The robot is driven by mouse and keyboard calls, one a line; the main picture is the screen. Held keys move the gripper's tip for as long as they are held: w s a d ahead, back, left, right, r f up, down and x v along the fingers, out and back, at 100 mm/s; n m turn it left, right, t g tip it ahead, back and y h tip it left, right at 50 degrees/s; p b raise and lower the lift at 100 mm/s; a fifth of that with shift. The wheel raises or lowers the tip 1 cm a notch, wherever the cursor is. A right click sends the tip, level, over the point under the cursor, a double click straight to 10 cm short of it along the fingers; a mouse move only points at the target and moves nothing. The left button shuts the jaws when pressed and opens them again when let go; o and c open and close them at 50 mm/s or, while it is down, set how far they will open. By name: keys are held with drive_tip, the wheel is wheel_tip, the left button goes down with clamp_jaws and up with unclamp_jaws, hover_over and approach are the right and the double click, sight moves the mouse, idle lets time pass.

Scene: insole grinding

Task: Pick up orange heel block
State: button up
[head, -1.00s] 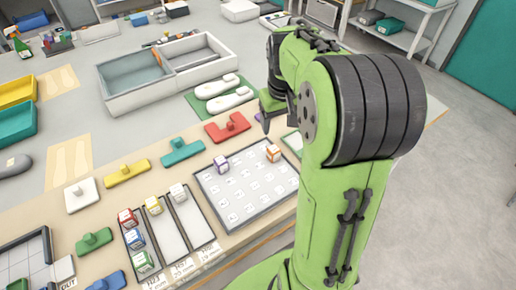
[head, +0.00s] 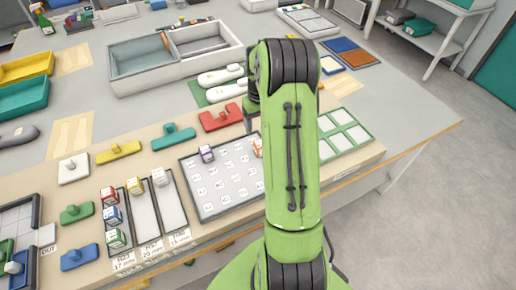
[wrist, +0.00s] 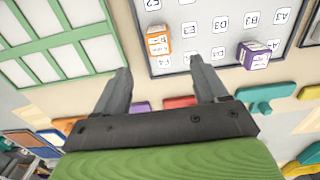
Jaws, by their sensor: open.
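The orange heel block (wrist: 157,40) stands on the grid board (wrist: 195,38) in the wrist view, near the board's edge. In the head view the orange block (head: 257,147) shows only in part beside my green arm. My gripper (wrist: 160,65) is open and empty. Its two fingertips are apart, and the orange block appears beyond the gap between them, not between the fingers. A purple block (wrist: 253,54) stands on the same board to the right; it also shows in the head view (head: 207,153). My arm hides part of the board in the head view.
A green-framed tray (head: 345,137) lies right of the board. A red piece (head: 221,118) and a teal piece (head: 173,137) lie behind it. Narrow trays (head: 172,212) with several coloured blocks stand to the left. A grey bin (head: 147,66) stands further back.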

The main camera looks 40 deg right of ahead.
sight(260, 143)
wheel_tip(260, 143, down, 11)
drive_tip(key=shift+d+f, duration=0.15)
drive_tip(key=c, duration=1.1)
